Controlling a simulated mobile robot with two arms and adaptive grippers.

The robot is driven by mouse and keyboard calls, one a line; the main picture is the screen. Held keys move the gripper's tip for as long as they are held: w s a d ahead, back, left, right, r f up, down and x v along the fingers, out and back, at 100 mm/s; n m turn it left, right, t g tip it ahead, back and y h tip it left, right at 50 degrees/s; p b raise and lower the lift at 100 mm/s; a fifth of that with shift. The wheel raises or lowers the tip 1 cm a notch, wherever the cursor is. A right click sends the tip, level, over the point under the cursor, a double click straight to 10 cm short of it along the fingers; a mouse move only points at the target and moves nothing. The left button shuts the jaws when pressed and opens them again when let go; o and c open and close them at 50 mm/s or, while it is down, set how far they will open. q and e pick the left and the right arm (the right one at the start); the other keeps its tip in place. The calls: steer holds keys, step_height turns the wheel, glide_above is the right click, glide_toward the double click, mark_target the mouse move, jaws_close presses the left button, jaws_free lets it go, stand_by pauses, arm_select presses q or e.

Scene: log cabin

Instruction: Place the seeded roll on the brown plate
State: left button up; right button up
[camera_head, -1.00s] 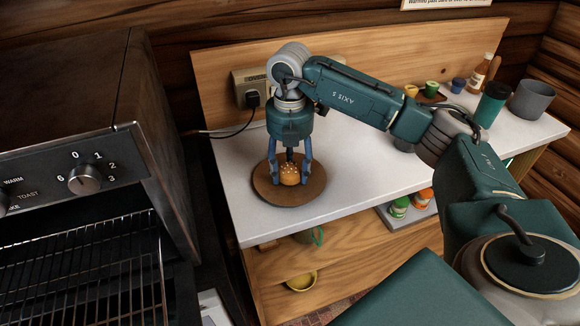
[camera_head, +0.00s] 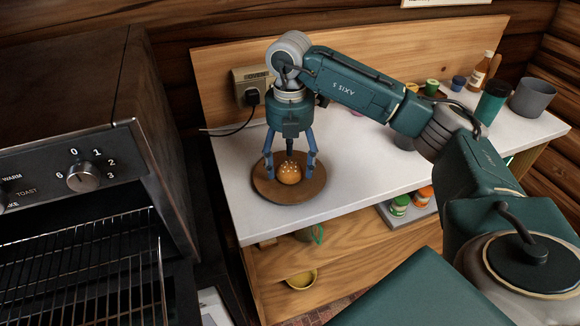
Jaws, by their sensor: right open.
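The seeded roll (camera_head: 291,174) is a small golden bun with pale seeds. It rests on the round brown plate (camera_head: 285,197), near the plate's middle. The plate lies on the white counter. My right gripper (camera_head: 289,172) points down over the roll. Its blue fingers are spread to either side, with a visible gap between them and the roll. The roll shows whole between the fingers. My left gripper is not in view.
A black toaster oven (camera_head: 90,180) with a wire rack stands at the left. A plug and outlet (camera_head: 252,88) are behind the plate. A dark green tumbler (camera_head: 491,103), grey pot (camera_head: 532,98) and bottle (camera_head: 481,72) stand at the back right.

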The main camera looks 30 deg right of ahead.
mark_target(290, 166)
step_height(290, 166, up, 10)
steer(key=shift+r, duration=0.25)
stand_by(0.6)
